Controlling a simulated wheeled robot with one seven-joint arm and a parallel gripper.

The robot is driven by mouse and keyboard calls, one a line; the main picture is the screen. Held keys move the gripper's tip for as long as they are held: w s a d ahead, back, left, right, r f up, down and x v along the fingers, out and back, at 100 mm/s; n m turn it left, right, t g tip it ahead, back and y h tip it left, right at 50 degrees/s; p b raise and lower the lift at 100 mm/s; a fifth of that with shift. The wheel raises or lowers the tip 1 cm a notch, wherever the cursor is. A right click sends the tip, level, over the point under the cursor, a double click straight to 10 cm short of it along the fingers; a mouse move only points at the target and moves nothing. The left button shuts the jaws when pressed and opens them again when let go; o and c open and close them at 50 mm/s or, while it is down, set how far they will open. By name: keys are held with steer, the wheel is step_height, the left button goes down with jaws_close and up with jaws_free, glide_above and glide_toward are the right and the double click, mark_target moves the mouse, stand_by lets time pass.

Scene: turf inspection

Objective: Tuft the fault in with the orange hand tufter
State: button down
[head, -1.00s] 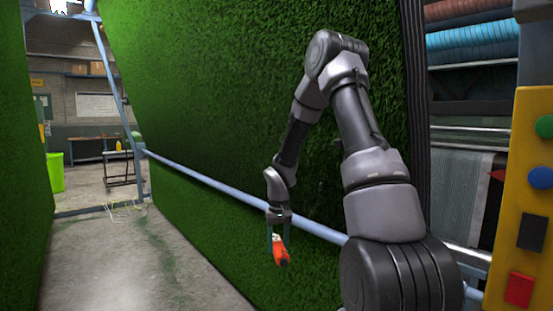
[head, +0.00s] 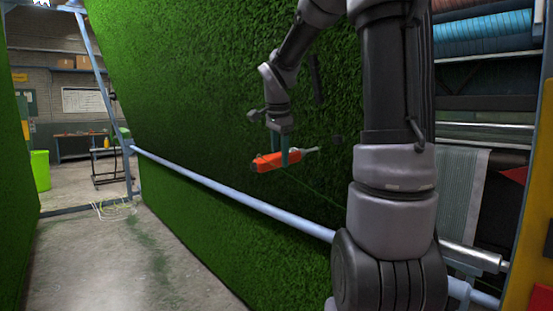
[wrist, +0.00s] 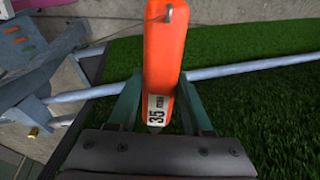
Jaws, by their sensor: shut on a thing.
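The orange hand tufter (head: 268,162) is held in my gripper (head: 286,157) in front of the green turf wall (head: 200,110). It lies roughly level, its orange body to the left and its pale narrow end to the right. In the wrist view the tufter (wrist: 164,55) stands between the two green fingers of my gripper (wrist: 160,108), with a white label reading 35 and a metal loop at its far end. A thin line (head: 312,188) crosses the turf below and right of the tufter; I cannot tell whether it is the fault. Contact with the turf cannot be told.
A blue-grey rail (head: 230,195) runs along the turf wall below the gripper. Rolls of material (head: 485,35) are racked at the right.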

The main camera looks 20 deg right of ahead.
mark_target(294, 148)
steer(key=shift+w+d+r, duration=0.25)
steer(key=shift+w+d, duration=0.05)
steer(key=shift+d, duration=0.6)
steer(key=shift+w+d+r, duration=0.3)
steer(key=shift+w+d, duration=0.05)
steer(key=shift+d, duration=0.55)
steer(key=shift+w+d+r, duration=0.25)
steer(key=shift+w+d, duration=0.05)
steer(key=shift+d, duration=0.6)
steer(key=shift+w+d+r, duration=0.15)
steer(key=shift+w+d, duration=0.05)
steer(key=shift+d, duration=0.3)
steer(key=shift+w+d+r, duration=0.15)
steer(key=shift+d+r, duration=0.05)
steer(key=shift+d, duration=0.3)
steer(key=shift+w+d+r, duration=0.15)
steer(key=shift+w+d, duration=0.05)
steer(key=shift+d, duration=0.3)
steer(key=shift+s, duration=0.1)
steer(key=shift+s+d, duration=0.2)
steer(key=shift+s, duration=0.55)
steer(key=shift+w+d+r, duration=0.1)
steer(key=shift+d, duration=0.1)
steer(key=shift+w, duration=0.1)
steer(key=shift+w+a, duration=0.35)
steer(key=shift+w, duration=0.35)
